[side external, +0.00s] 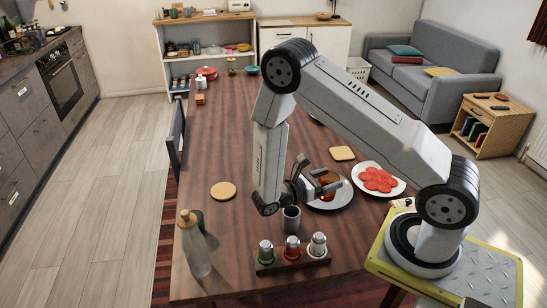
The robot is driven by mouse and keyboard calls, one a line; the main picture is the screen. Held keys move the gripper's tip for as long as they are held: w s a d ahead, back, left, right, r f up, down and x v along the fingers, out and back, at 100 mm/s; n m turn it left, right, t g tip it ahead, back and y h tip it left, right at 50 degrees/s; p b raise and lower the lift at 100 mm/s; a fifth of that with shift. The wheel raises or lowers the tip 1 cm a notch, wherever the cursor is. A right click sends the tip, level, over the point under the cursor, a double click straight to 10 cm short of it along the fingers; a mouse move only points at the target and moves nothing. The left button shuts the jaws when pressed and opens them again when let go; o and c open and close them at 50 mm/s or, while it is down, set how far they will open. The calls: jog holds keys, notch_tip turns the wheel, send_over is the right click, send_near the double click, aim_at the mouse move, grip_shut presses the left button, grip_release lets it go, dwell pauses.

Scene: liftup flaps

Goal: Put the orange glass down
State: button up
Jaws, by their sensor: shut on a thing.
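My gripper (319,184) reaches to the right from the end of my arm, low above the near half of the wooden table. It is shut on the orange glass (329,179), which shows as a small orange-brown shape between the fingers. The fingers hide much of the glass. The glass appears in front of or over a pale plate (342,200); I cannot tell whether it touches the plate.
A bottle (193,246) stands left. The left-middle table (225,140) is clear.

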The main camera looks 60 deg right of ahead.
jog(key=w+a+n+t+y, duration=0.1)
jog(key=w+a+n+t, duration=0.2)
jog(key=w+n+t, duration=0.4)
jog(key=w+a+n+t+y, duration=0.1)
jog(key=w+a+n+t, duration=0.2)
jog(key=w+n+t, duration=0.4)
jog(key=w+t, duration=0.7)
jog(key=shift+w, duration=0.25)
jog(key=w+d+f, duration=0.1)
jog(key=w+f, duration=0.8)
jog(key=w, duration=0.4)
jog(key=shift+d, duration=0.35)
jog(key=shift+f, duration=0.1)
